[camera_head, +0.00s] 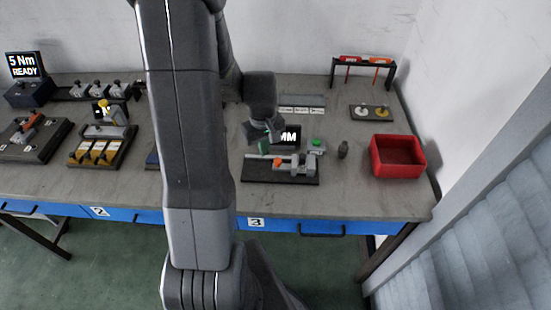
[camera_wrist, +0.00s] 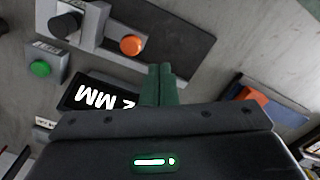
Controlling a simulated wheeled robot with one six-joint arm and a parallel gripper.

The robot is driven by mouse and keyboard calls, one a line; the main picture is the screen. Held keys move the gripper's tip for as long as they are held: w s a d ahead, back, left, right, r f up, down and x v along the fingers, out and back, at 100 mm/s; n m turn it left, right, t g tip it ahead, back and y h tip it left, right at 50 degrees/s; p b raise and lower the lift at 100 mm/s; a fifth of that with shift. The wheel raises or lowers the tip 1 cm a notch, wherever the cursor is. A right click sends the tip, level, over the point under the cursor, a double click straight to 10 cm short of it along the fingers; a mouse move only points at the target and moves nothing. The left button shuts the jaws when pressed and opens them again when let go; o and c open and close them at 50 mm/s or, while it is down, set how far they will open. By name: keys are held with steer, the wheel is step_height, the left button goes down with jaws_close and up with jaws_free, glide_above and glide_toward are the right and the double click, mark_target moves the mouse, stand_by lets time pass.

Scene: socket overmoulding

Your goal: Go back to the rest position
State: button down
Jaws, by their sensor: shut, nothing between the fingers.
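My gripper (camera_head: 262,132) hangs over the right part of the bench, just above and behind the gauge fixture with the orange knob (camera_head: 278,162). In the wrist view its green fingers (camera_wrist: 157,85) are together with nothing between them. The fixture's dark base plate (camera_wrist: 185,45) lies below, with the orange knob (camera_wrist: 131,45) and a dark round part (camera_wrist: 66,25) on it. The display reading "MM" (camera_head: 290,137) is partly hidden behind my gripper; it also shows in the wrist view (camera_wrist: 92,97). My arm hides the middle of the bench in the head view.
A red bin (camera_head: 397,140) stands at the bench's right end, with a small dark part (camera_head: 343,150) left of it. A rack with red and orange items (camera_head: 362,62) and a tray with two round parts (camera_head: 372,112) stand behind. Several fixtures fill the left, including a "5 Nm READY" display (camera_head: 25,66).

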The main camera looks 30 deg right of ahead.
mark_target(265, 168)
steer(key=shift+r+p, duration=0.45)
steer(key=shift+r, duration=0.5)
steer(key=shift+f, duration=0.1)
step_height(265, 168, down, 8)
steer(key=b, duration=0.5)
steer(key=shift+b, duration=0.35)
